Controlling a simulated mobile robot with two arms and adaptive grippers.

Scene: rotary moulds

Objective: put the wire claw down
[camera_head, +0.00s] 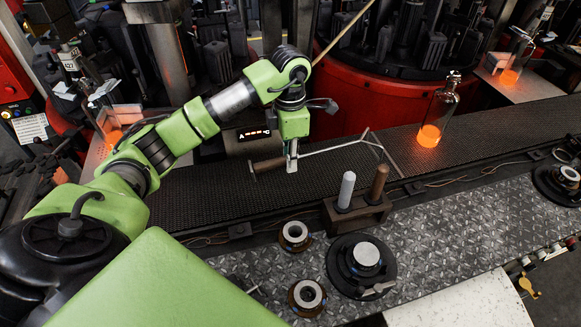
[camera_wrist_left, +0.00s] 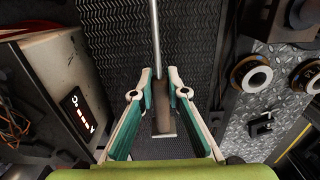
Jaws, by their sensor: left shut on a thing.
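The wire claw (camera_head: 340,146) has a brown handle and a thin metal rod that forks into bent wire prongs at its right end. My left gripper (camera_head: 291,163) is shut on its handle and holds it over the dark mesh conveyor. In the left wrist view the handle (camera_wrist_left: 162,119) lies between the two fingers of the left gripper (camera_wrist_left: 160,84), with the rod running away upward. The prongs are out of that view. Whether the claw touches the belt I cannot tell. My right gripper is not in view.
A wooden block (camera_head: 357,214) with a grey and a brown peg stands in front of the conveyor (camera_head: 225,185). A glowing bottle (camera_head: 437,112) stands on the belt to the right. Round mould parts (camera_head: 361,262) lie on the diamond plate. Red machinery (camera_head: 372,105) stands behind.

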